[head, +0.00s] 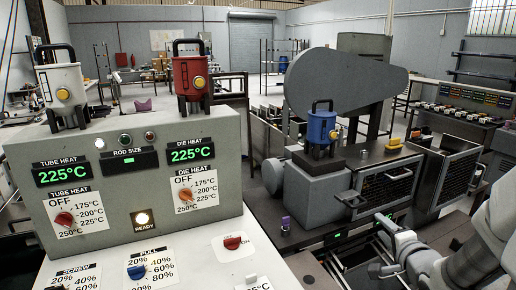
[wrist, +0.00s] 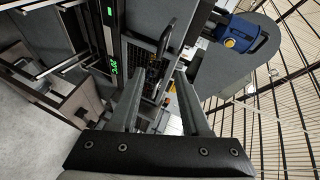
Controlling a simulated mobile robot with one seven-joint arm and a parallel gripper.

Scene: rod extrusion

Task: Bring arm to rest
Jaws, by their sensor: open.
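My gripper (head: 377,245) is at the lower right of the head view, at the end of my pale grey arm (head: 485,245). It points left, in front of the grey machine with the blue canister. In the wrist view my gripper (wrist: 161,75) shows two fingers spread apart with nothing between them. The blue canister (wrist: 238,36) shows beyond the right finger, apart from it.
The control panel (head: 125,165) with green 225°C displays fills the left. A white canister (head: 62,90) and a red canister (head: 191,77) stand on it. The blue canister (head: 321,127) stands on the grey machine (head: 310,183). A small purple object (head: 286,225) stands nearby.

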